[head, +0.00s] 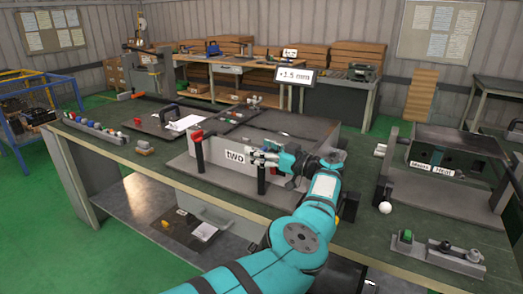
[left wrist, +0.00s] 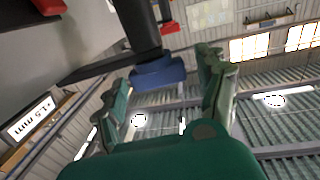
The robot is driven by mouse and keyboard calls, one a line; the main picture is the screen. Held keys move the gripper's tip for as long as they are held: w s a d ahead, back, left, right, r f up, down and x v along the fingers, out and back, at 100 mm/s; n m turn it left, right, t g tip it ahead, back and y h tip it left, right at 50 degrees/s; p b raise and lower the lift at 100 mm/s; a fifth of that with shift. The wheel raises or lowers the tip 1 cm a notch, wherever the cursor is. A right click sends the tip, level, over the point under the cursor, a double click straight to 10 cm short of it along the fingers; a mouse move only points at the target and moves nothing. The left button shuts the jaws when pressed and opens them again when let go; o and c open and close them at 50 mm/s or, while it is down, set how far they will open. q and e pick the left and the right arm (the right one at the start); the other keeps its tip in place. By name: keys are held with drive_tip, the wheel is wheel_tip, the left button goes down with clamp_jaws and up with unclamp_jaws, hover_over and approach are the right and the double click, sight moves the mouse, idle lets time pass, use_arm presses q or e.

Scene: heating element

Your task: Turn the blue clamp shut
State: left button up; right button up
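The blue clamp (left wrist: 158,73) shows in the left wrist view as a blue block at the end of a dark post (left wrist: 138,28). My left gripper (left wrist: 165,88) is open, one green finger on each side of the blue clamp in the picture, with gaps visible. I cannot tell how far the clamp lies from the fingertips. In the head view my left gripper (head: 264,158) is at the front of the grey box fixture (head: 318,143), above a black post (head: 261,180) and beside the "two" label. There the blue clamp is not discernible, probably behind the gripper. My right gripper is not in view.
A red-topped clamp (head: 197,140) stands at the fixture's left front corner. A small display (head: 294,76) reads "+1.5 mm". A second fixture (head: 455,160) stands at the right with a white ball knob (head: 385,208) in front. Several small coloured parts (head: 95,126) line the bench's left side.

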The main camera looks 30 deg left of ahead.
sight(262, 149)
use_arm(q)
wheel_tip(262, 149, up, 10)
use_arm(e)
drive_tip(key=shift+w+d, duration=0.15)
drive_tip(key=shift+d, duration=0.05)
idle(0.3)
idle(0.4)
